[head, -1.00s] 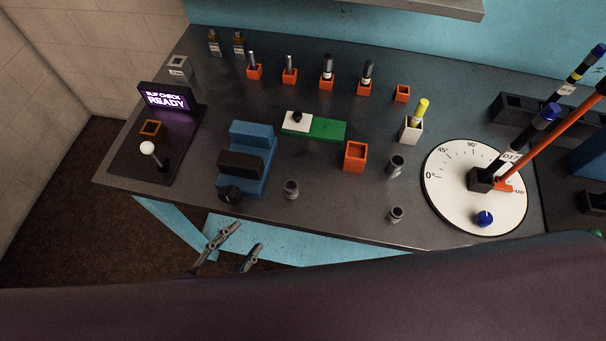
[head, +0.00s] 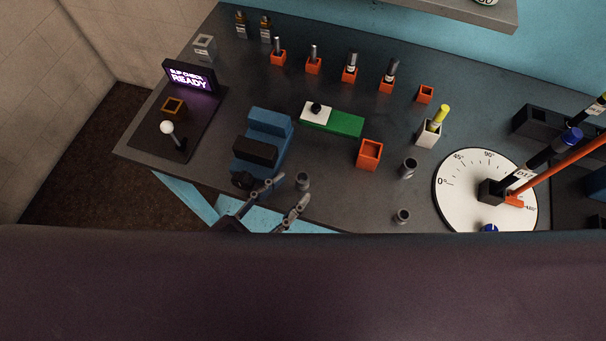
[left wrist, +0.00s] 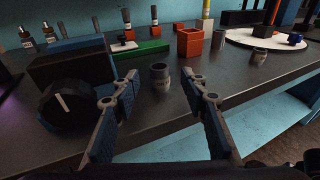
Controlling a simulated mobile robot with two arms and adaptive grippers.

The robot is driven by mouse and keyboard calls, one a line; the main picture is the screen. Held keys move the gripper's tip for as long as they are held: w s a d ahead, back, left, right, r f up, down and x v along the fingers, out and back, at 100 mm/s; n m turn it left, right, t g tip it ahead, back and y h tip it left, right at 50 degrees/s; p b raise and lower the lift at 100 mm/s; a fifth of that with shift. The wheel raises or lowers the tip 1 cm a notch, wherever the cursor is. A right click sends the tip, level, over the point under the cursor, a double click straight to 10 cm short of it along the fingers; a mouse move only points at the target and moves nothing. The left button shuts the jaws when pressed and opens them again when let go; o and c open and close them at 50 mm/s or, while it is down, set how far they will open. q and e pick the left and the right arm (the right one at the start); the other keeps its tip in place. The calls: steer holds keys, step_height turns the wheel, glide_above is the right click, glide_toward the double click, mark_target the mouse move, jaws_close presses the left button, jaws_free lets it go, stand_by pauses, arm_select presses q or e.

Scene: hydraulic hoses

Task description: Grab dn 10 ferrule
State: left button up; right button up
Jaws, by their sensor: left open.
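Several grey, hollow ferrules stand upright near the front of the dark bench; I cannot read which is DN 10. One ferrule (head: 303,181) stands right of the blue device. In the left wrist view the same ferrule (left wrist: 161,79) shows ahead, framed between my fingers. Another ferrule (head: 408,168) stands right of the orange box, and a shorter one (head: 402,216) stands nearer the front edge. My left gripper (head: 293,189) is open and empty at the front edge, just short of the first ferrule. No touch is visible. My right gripper is out of view.
The blue device (head: 266,137) with a black knob (left wrist: 66,104) stands close left of my gripper. An orange box (head: 369,154), a green and white block (head: 345,123) and a dial plate (head: 462,208) stand farther right. The bench between the ferrules is clear.

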mark_target(298, 182)
arm_select(q)
steer(key=shift+w+d+r, duration=0.15)
steer(key=shift+w+d, duration=0.05)
steer(key=shift+w, duration=0.05)
steer(key=p+x, duration=0.2)
steer(key=x, duration=0.2)
steer(key=shift+w+d+r+p, duration=0.1)
steer(key=shift+p, duration=0.2)
steer(key=shift+w+d, duration=0.1)
steer(key=shift+w, duration=0.05)
steer(key=c, duration=0.7)
jaws_close()
